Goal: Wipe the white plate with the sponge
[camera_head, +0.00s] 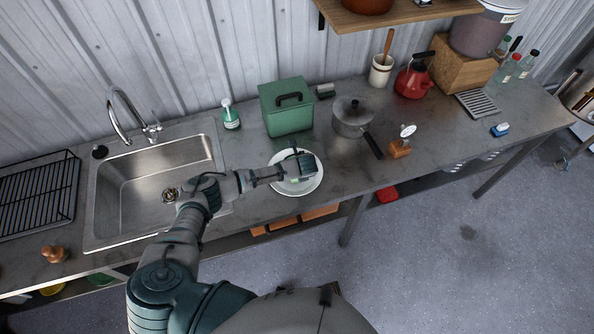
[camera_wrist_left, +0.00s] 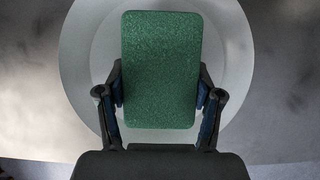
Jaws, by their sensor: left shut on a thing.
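The white plate (camera_head: 287,189) lies on the metal counter, to the right of the sink. My left gripper (camera_head: 299,166) is over the plate and covers part of it. In the left wrist view the gripper (camera_wrist_left: 160,95) is shut on a green sponge (camera_wrist_left: 160,65), with one finger at each side. The white plate (camera_wrist_left: 85,70) shows behind the sponge in that view. I cannot tell whether the sponge touches the plate. A little green shows at the gripper in the head view. My right gripper is not in view.
A green box (camera_head: 287,110) with a black handle stands behind the plate. A grey pot (camera_head: 350,117) is to its right, its handle pointing towards the front edge. The sink (camera_head: 155,190) is at left. A soap bottle (camera_head: 230,115) stands between sink and box.

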